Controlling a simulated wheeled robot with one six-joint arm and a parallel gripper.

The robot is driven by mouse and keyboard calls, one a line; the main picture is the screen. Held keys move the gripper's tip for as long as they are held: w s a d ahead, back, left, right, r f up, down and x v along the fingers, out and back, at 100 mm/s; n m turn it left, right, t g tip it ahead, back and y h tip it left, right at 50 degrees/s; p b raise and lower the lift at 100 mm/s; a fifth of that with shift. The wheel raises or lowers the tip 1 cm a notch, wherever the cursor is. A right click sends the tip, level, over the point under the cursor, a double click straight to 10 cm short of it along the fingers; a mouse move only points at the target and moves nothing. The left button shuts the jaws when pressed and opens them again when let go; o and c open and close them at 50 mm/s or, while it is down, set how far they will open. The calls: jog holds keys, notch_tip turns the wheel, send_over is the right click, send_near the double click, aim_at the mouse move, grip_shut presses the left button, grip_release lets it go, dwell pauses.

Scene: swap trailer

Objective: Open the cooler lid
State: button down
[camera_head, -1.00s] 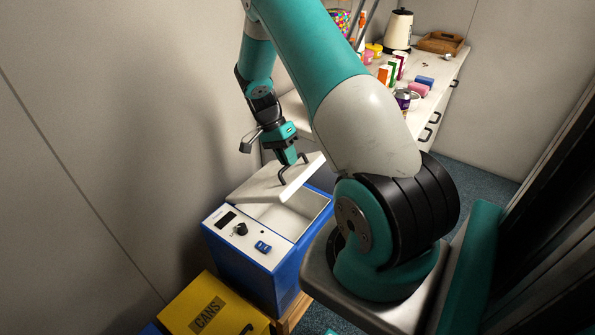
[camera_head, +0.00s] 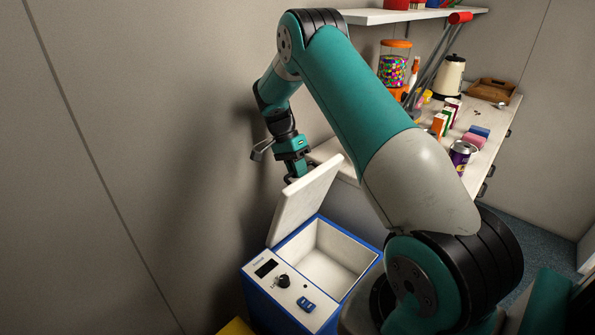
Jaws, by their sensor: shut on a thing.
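The blue cooler (camera_head: 262,304) stands low in the middle of the view, with a white top panel that carries a dark display, a knob and a blue switch. Its white lid (camera_head: 306,203) is tilted up steeply, and the pale inside of the cooler shows and looks empty. My gripper (camera_head: 292,178) is at the lid's raised upper edge, on its far side. Its jaws are shut on the lid's handle, which is mostly hidden behind the lid.
A counter (camera_head: 497,135) at the right holds cartons, a can (camera_head: 459,157), a kettle (camera_head: 449,76) and a wooden tray (camera_head: 494,90). A shelf (camera_head: 400,15) hangs above. A bare wall is close on the left. A yellow box (camera_head: 236,327) peeks in at the bottom.

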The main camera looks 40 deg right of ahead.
jog(key=shift+w+d, duration=0.1)
jog(key=shift+w, duration=0.15)
jog(key=c, duration=1.3)
grip_release()
jog(key=shift+o, duration=0.7)
notch_tip(320, 180, up, 20)
jog(key=p, duration=0.7)
